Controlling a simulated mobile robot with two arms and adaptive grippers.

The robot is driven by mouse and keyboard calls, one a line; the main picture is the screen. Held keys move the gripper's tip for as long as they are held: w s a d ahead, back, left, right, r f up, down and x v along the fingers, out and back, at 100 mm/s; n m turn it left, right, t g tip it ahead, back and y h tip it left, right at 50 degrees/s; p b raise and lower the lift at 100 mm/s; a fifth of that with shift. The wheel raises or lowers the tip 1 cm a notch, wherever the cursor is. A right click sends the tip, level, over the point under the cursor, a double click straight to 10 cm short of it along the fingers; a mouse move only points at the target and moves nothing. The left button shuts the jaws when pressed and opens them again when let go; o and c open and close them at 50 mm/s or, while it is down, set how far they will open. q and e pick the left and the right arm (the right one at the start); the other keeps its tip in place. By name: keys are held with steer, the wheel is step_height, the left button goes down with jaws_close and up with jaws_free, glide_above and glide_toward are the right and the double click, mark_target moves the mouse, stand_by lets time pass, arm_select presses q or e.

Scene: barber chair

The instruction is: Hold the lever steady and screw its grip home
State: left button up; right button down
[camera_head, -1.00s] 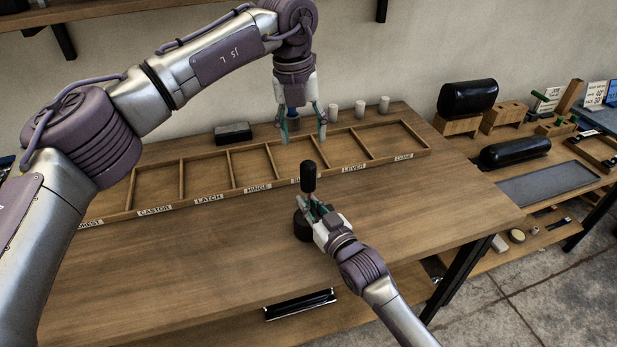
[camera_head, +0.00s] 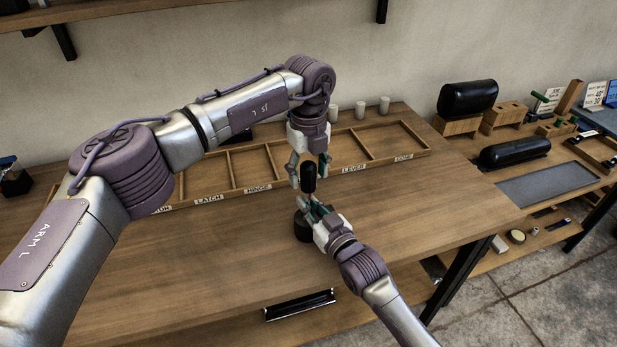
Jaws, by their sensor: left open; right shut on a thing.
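The lever's black grip (camera_head: 309,177) stands upright above my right gripper, near the middle of the bench. My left gripper (camera_head: 308,176) points down over it, open, with one finger on each side of the grip. Whether the fingers touch it cannot be told. My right gripper (camera_head: 313,207) is shut on the lever just below the grip. The lever's shaft is mostly hidden by the fingers. A dark round base (camera_head: 301,229) sits on the bench beneath, partly hidden by my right gripper.
A wooden compartment tray (camera_head: 232,190) with labels lies behind the grippers, partly covered by my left arm. Several white cylinders stand behind it, including one (camera_head: 360,110). A side bench at right holds black cushions (camera_head: 515,151) and a grey mat (camera_head: 547,184). The front bench top is clear.

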arm_select(q)
steer(key=shift+f, duration=0.9)
steer(key=shift+c, duration=0.3)
jaws_close()
